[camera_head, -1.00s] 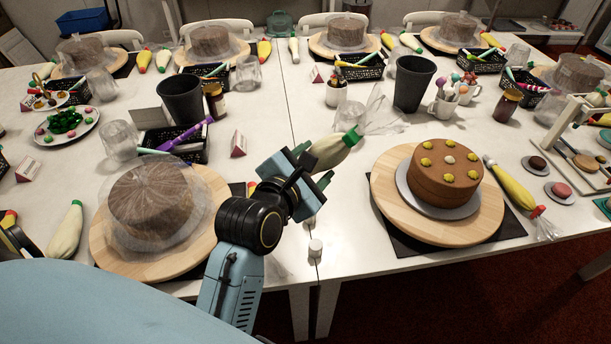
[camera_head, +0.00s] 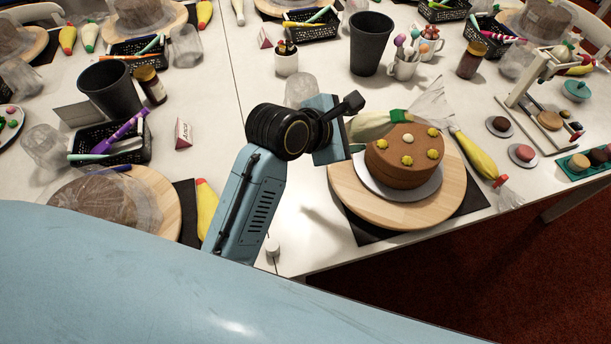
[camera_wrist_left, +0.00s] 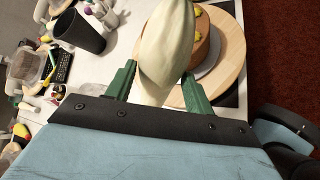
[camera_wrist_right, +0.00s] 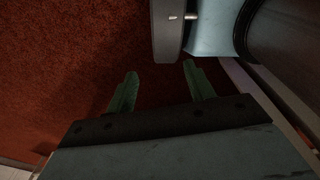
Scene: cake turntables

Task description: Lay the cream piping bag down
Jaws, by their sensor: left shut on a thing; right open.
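The cream piping bag (camera_head: 370,126) has a pale body, a green band and a clear end pointing right. My left gripper (camera_head: 343,130) is shut on it and holds it level above the table, at the back left of the brown cake (camera_head: 398,165). The bag's pale body also shows between the green fingers in the left wrist view (camera_wrist_left: 165,45). The gripper hides part of the body. The cake, with yellow and white dots, stands on a wooden turntable (camera_head: 350,195). My right gripper (camera_wrist_right: 160,75) is open and empty over red carpet in the right wrist view.
A yellow piping bag (camera_head: 475,155) lies right of the cake. A dark cup (camera_head: 370,43), a cup of tools (camera_head: 403,65) and a brown jar (camera_head: 471,60) stand behind. A clear cup (camera_head: 301,90) stands behind my left gripper.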

